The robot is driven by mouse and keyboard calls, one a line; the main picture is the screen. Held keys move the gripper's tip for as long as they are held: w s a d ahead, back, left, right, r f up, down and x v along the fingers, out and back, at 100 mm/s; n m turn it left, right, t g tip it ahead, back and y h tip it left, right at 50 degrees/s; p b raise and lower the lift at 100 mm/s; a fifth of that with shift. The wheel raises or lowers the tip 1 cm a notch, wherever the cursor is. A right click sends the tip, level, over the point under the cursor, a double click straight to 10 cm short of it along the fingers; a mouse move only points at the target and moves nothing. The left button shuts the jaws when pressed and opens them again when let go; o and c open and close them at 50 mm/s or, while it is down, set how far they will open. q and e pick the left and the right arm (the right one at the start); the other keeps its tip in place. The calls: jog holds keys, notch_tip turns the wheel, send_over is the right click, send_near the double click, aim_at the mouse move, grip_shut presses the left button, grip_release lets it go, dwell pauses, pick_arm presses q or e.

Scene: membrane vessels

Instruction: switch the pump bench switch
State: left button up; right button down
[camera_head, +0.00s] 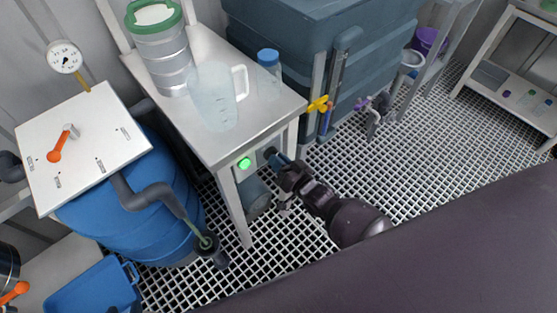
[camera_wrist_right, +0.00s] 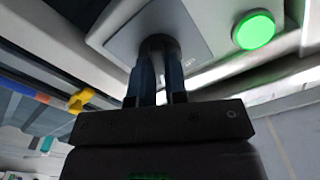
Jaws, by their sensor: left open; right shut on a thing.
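The pump bench switch (camera_wrist_right: 158,44) is a dark knob on a grey plate on the front of the white bench. A lit green lamp (camera_wrist_right: 254,30) sits to the right of it in the right wrist view, and the lamp also shows in the head view (camera_head: 245,163). My right gripper (camera_wrist_right: 160,75) has its blue fingers shut on the knob, which is partly hidden between them. In the head view my right gripper (camera_head: 277,158) reaches the bench front from the right and covers most of the switch. My left gripper is not in view.
The bench top (camera_head: 262,115) holds a clear jug (camera_head: 214,98), a blue-capped bottle (camera_head: 269,75) and a green-rimmed canister (camera_head: 160,45). A blue barrel (camera_head: 165,235) stands to the left. Valves with yellow (camera_head: 318,104) and purple handles are to the right. Open grating lies right of my arm.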

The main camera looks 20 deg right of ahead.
jog(key=shift+m, duration=0.4)
jog(key=c, duration=1.2)
grip_release()
jog(key=shift+o, duration=0.3)
jog(key=shift+s, duration=0.15)
jog(key=p+v, duration=0.1)
jog(key=v, duration=0.9)
jog(key=shift+s, duration=0.3)
